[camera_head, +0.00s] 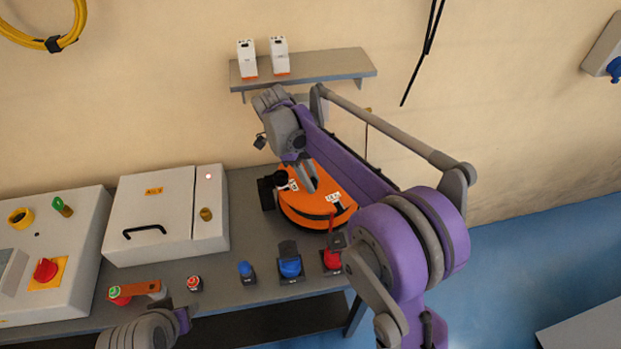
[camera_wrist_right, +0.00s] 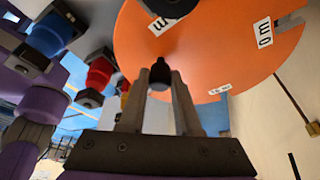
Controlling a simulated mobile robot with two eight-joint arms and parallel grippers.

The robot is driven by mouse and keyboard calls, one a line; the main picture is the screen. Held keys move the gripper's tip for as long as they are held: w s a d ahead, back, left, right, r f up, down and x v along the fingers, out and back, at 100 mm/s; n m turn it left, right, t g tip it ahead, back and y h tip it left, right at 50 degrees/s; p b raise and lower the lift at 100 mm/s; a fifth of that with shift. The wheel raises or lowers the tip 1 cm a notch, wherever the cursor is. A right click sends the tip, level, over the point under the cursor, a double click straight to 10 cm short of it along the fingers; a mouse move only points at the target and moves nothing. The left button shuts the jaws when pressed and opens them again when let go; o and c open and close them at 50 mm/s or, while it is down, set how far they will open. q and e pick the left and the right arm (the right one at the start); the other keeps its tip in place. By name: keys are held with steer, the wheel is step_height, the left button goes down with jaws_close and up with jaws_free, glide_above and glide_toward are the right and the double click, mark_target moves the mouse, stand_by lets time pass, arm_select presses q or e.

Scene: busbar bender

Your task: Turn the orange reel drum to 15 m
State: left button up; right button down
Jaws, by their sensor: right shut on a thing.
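The orange reel drum (camera_head: 318,200) lies on the grey bench under my right arm, with small white labels on its face. It fills the upper right of the right wrist view (camera_wrist_right: 215,45), where the labels are too small or turned to read surely. My right gripper (camera_head: 309,182) reaches down onto the drum's face. In the right wrist view its two grey fingers (camera_wrist_right: 158,85) are closed around a black knob (camera_wrist_right: 160,72) on the drum. The arm hides part of the drum in the head view. My left gripper's fingers are not visible.
Left of the drum stands a white box (camera_head: 150,215) with a black handle. A control panel (camera_head: 45,250) is at far left. Blue push buttons (camera_head: 290,266) and a red one (camera_head: 332,259) line the bench front. A shelf (camera_head: 300,68) hangs above.

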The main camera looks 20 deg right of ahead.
stand_by(0.5)
steer(key=c, duration=0.6)
jaws_free()
steer(key=shift+r, duration=0.1)
steer(key=p+v, duration=0.1)
steer(key=v, duration=0.9)
steer(key=shift+w+r, duration=0.15)
steer(key=shift+r, duration=0.15)
steer(key=shift+a, duration=0.1)
